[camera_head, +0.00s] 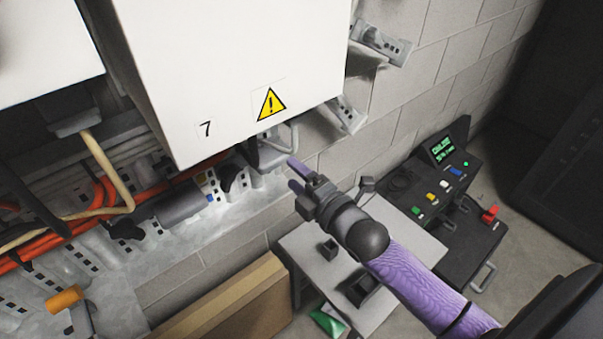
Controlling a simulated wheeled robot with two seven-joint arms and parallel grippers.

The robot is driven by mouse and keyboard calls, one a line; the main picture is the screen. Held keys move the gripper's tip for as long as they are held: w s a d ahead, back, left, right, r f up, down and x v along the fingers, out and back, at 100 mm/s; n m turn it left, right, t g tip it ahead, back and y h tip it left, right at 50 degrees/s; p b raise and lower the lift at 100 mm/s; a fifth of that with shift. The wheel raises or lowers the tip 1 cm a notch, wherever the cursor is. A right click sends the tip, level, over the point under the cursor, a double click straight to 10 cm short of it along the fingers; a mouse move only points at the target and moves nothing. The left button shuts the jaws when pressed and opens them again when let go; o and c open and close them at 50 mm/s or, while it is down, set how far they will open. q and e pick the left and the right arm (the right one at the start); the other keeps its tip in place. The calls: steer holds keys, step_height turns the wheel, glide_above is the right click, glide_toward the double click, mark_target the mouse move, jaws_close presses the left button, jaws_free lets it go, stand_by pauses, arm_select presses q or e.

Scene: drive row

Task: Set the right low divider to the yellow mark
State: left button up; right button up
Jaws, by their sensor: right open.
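My right gripper (296,174) is near the middle of the view, at the right end of the perforated metal tray (165,240). Its two purple-tipped fingers are apart and hold nothing. A small black piece (231,179) stands on the tray, to the left of the fingers and apart from them; it may be the right low divider, but I cannot tell surely. The white cabinet hangs over this part and hides some of the tray. My left gripper is not in view.
The white cabinet (235,70), marked 7 with a warning triangle, overhangs the tray. Orange cables (100,205) and a grey cylinder (180,208) lie left. A grey table (300,245) and a black control console (440,190) stand below right. A block wall runs behind.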

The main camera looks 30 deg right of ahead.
steer(key=shift+s+d, duration=0.1)
steer(key=shift+s, duration=0.65)
steer(key=shift+f, duration=0.1)
steer(key=s+d+f+m+g+h, duration=0.1)
steer(key=s+f+m+g, duration=0.3)
steer(key=f, duration=0.5)
steer(key=s+f+m+g+h, duration=0.1)
steer(key=s+f+m+g, duration=0.15)
steer(key=s+f, duration=0.55)
steer(key=s+d+f+m+g+h, duration=0.1)
steer(key=s+f+m+g, duration=0.25)
steer(key=f, duration=0.75)
steer(key=s+a+f+m+g, duration=0.2)
steer(key=s+f, duration=0.3)
steer(key=s, duration=0.6)
steer(key=s+a+f+m+g, duration=0.2)
steer(key=s+f+m+g, duration=0.3)
steer(key=s, duration=0.7)
steer(key=shift+m+h, duration=0.3)
